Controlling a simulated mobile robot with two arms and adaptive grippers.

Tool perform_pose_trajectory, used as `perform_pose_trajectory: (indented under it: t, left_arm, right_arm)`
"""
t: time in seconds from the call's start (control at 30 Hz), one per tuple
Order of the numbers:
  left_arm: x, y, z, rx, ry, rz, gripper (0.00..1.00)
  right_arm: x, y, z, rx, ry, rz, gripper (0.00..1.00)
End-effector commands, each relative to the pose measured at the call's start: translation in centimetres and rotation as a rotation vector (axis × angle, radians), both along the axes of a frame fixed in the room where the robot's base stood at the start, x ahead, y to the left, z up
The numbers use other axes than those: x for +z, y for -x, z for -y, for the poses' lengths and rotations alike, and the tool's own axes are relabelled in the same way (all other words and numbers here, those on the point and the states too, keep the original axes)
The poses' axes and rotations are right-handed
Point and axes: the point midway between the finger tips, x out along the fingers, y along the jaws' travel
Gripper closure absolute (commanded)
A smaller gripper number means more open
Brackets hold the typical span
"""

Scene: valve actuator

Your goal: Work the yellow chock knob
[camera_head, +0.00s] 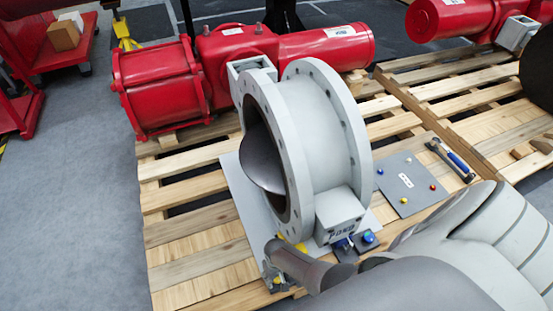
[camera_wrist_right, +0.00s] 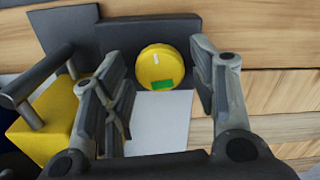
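The round yellow chock knob (camera_wrist_right: 155,62) shows in the right wrist view, with a white mark and a green patch on its face. It sits against a dark grey block. My right gripper (camera_wrist_right: 158,75) is open, with one finger to the left of the knob and one to the right. Gaps show between the knob and both fingers. In the head view my right arm reaches in from the lower right, and the gripper (camera_head: 272,276) is low beside the valve's base, partly hidden by the arm. My left gripper is not in view.
A large grey flanged valve (camera_head: 320,120) stands on a wooden pallet (camera_head: 200,258) before a red actuator (camera_head: 240,60). A blue knob (camera_head: 368,236) and a grey panel with coloured buttons (camera_head: 405,185) are to the right. A yellow block (camera_wrist_right: 45,125) is left of the gripper.

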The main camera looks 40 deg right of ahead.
Motion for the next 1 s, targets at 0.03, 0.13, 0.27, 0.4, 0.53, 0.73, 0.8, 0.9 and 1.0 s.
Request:
perform_pose_trajectory:
  t: [0.03, 0.13, 0.27, 0.4, 0.53, 0.73, 0.8, 0.9, 1.0]
  left_arm:
    - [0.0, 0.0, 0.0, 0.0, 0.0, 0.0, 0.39]
    - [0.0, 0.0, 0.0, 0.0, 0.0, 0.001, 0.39]
    - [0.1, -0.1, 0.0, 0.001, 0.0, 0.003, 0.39]
    - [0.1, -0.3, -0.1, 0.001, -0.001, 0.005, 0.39]
    - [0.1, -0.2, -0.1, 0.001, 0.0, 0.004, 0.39]
    - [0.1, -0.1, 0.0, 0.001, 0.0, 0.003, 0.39]
    - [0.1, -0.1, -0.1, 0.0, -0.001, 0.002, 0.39]
    - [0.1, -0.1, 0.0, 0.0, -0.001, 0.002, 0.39]
    - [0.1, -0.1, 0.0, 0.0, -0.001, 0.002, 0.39]
  right_arm:
    - [0.0, 0.0, 0.0, 0.0, 0.0, 0.0, 0.39]
    - [0.0, 0.0, 0.0, 0.0, 0.0, 0.001, 0.39]
    - [0.0, -0.1, 0.0, 0.001, 0.0, 0.001, 0.39]
    - [0.2, -0.1, 0.0, 0.001, 0.0, 0.002, 0.39]
    - [0.6, -0.1, 0.0, 0.001, 0.0, 0.002, 0.39]
    - [2.0, -0.1, 0.0, 0.001, 0.0, 0.003, 0.39]
    - [2.6, -0.1, 0.0, 0.001, 0.0, 0.002, 0.39]
    - [3.4, -0.1, 0.1, 0.001, 0.0, 0.003, 0.39]
    - [4.4, -0.1, 0.1, 0.001, 0.0, 0.003, 0.39]
